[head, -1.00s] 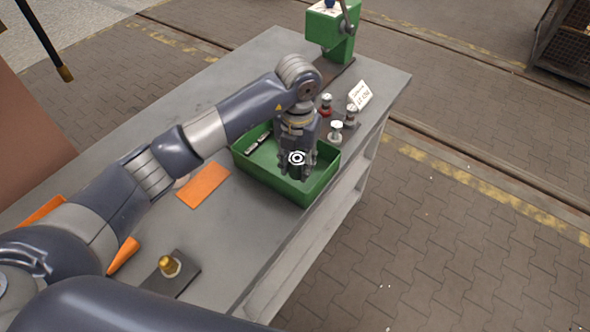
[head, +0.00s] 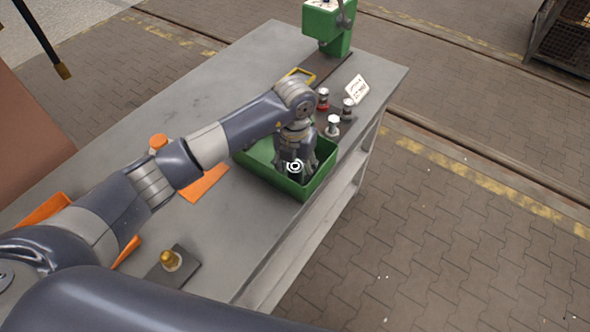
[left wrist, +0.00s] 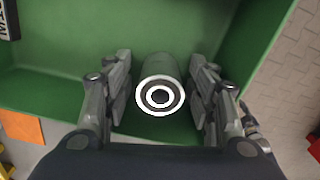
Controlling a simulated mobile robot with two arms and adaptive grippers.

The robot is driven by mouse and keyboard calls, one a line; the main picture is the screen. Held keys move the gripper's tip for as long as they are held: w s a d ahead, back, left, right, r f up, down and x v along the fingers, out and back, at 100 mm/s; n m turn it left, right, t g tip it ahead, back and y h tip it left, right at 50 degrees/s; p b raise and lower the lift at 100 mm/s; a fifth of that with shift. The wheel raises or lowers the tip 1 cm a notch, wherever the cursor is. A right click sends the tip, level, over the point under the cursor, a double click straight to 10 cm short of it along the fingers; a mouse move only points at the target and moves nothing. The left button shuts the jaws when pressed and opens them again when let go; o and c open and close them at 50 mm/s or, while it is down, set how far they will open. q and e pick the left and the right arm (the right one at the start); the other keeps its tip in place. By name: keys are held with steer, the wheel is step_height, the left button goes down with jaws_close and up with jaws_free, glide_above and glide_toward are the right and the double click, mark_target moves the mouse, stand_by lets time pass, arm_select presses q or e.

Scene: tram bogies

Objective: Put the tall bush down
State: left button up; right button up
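The tall bush (head: 294,167), a dark cylinder with a white ring on its end face, is inside the green tray (head: 262,178), near the tray's front right end. In the left wrist view the bush (left wrist: 160,96) is between the two fingers, with a narrow gap on each side. My left gripper (head: 296,163) reaches down into the tray with its fingers spread around the bush; it also shows in the left wrist view (left wrist: 160,95). Whether the bush's lower end touches the tray floor is hidden. My right gripper is not in view.
Several small bushes or pins, such as a white-topped one (head: 333,125), stand on a dark plate behind the tray, beside a white card (head: 356,88). A green press (head: 327,28) is at the back. A brass piece (head: 170,260) is in front.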

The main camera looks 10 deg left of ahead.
mark_target(295, 166)
arm_select(q)
steer(key=shift+r, duration=0.1)
steer(key=shift+r, duration=0.2)
step_height(295, 166, up, 11)
steer(key=b, duration=0.3)
steer(key=shift+f, duration=0.2)
steer(key=shift+r, duration=0.55)
